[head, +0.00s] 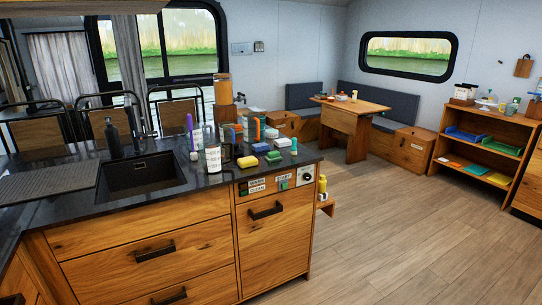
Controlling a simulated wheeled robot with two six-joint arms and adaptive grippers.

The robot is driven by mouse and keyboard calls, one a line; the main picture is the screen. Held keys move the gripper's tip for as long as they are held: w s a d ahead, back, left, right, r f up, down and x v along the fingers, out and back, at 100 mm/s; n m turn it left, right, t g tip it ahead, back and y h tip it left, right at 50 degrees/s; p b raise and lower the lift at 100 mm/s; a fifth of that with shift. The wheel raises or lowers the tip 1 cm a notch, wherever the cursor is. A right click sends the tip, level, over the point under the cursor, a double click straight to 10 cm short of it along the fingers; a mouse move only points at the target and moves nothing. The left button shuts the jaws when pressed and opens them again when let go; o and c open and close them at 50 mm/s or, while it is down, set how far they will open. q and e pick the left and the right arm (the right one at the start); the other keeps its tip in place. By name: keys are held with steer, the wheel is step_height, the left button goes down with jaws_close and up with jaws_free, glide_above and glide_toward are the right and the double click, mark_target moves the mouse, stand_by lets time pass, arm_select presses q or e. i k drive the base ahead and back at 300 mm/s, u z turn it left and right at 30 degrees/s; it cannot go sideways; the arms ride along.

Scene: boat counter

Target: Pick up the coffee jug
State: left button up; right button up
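No thing can be told for certain as the coffee jug at this size. A white container with dark lettering (213,158) stands upright on the dark counter (185,200), right of the sink, and may be the jug. An orange-brown cylinder (222,89) stands behind it on a wooden block, and a purple-topped bottle (190,131) stands to its left. Neither of my grippers shows in the head view.
The sink (143,176) and a dark soap bottle (112,138) are left of the container. Sponges (247,162) and several small coloured items crowd the counter to its right. Wooden drawers (150,250) front the counter. The floor (400,230) at right is clear.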

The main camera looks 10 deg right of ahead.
mark_target(210, 149)
steer(key=z, duration=1.45)
steer(key=i, duration=2.85)
steer(key=u, duration=3.25)
